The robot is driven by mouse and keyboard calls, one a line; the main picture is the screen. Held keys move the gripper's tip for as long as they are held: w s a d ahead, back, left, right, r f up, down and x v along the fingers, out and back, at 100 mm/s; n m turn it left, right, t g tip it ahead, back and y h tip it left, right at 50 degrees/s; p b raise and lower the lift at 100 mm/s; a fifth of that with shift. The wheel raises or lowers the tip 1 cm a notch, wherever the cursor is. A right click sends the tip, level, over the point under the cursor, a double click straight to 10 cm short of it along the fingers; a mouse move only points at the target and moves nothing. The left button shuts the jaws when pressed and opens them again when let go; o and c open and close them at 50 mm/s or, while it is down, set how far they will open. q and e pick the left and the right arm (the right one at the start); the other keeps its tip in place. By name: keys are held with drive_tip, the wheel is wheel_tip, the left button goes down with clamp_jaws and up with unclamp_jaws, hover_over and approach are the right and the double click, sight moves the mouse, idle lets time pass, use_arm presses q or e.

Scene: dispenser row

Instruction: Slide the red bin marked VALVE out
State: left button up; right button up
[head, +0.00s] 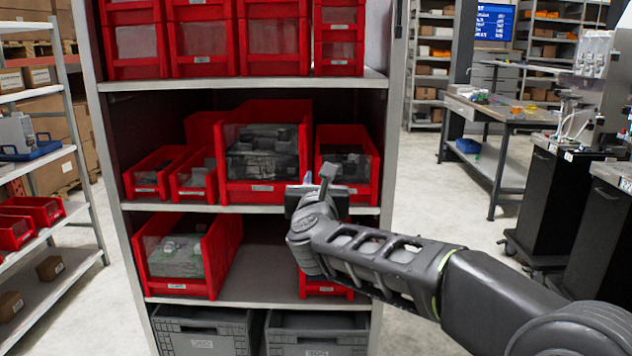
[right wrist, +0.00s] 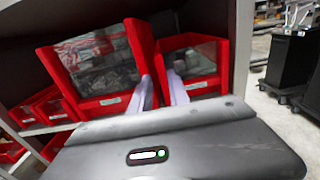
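The red bins carry white labels too small to read, so I cannot tell which is marked VALVE. On the middle shelf a large red bin (head: 262,187) with a clear front holds grey parts. A smaller red bin (head: 362,190) with dark contents stands at its right. My right gripper (head: 318,176) is in front of these two bins. In the right wrist view its pale fingers (right wrist: 161,91) are apart, with the smaller bin's (right wrist: 196,88) left wall showing between them and the large bin (right wrist: 103,105) to the left. Contact cannot be told. My left gripper is not in view.
Two small red bins stand left on the middle shelf (head: 265,209). Below are a red bin (head: 222,250) and another partly hidden by my right arm. Grey crates (head: 203,335) sit at the bottom. A workbench (head: 500,118) stands right, with clear floor before it.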

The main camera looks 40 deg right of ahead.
sight(318, 166)
drive_tip(key=shift+p+x, duration=0.9)
drive_tip(key=shift+x, duration=3.05)
drive_tip(key=shift+c, duration=0.5)
clamp_jaws()
